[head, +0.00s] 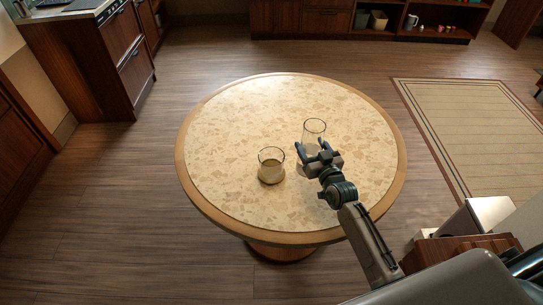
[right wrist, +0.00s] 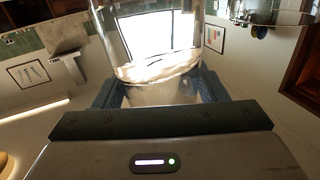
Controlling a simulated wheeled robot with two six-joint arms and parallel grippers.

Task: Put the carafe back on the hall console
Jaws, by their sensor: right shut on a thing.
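A clear glass vessel, seemingly the carafe (head: 314,128), is at the right part of the round table in the head view. My right gripper (head: 314,153) is shut on it from the near side. In the right wrist view the clear glass (right wrist: 158,45) stands between the two dark fingers, with light showing through it. I cannot tell whether its base touches the table. A second glass (head: 271,168) with pale contents stands on the table to the left of my gripper, apart from it. I cannot make out the hall console. My left gripper is not in view.
The round table (head: 240,115) has a pale stone top with a wooden rim, and is otherwise bare. A striped rug (head: 470,135) lies to the right. A kitchen counter (head: 100,55) stands at the back left. Low shelves (head: 435,32) holding small items line the back. Open floor surrounds the table's left side.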

